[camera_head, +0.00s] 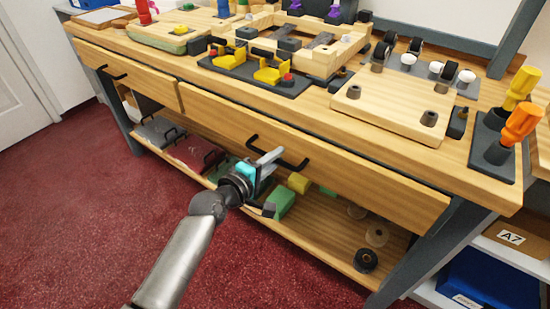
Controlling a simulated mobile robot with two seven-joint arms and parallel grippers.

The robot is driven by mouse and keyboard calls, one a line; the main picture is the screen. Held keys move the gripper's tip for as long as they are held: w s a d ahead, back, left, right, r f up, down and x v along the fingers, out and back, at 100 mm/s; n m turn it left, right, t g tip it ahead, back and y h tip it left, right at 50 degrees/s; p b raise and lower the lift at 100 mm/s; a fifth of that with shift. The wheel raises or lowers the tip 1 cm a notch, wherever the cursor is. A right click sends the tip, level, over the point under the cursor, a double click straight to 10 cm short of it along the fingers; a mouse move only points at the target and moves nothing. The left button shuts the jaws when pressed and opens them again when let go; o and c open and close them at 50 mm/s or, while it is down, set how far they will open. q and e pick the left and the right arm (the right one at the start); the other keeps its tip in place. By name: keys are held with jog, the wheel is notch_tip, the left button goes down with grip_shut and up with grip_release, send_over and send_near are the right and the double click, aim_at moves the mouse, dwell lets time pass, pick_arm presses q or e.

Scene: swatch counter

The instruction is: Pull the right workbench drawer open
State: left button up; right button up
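The right workbench drawer (360,178) has a wide wooden front below the worktop. It looks shut or nearly shut; I cannot tell if there is a small gap. Its dark bar handle (290,158) is on the middle of the front. My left gripper (268,182) is in front of the drawer, at the left part of the handle. Its fingers look spread apart, and the pale upper finger overlaps the handle in the picture. I cannot tell whether it touches the handle. Nothing shows held between the fingers. My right gripper is not in view.
The left drawer (130,78) looks shut. Red carpet in front of the bench is clear.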

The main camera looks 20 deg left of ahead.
pick_arm(q)
grip_shut()
dwell(1.0)
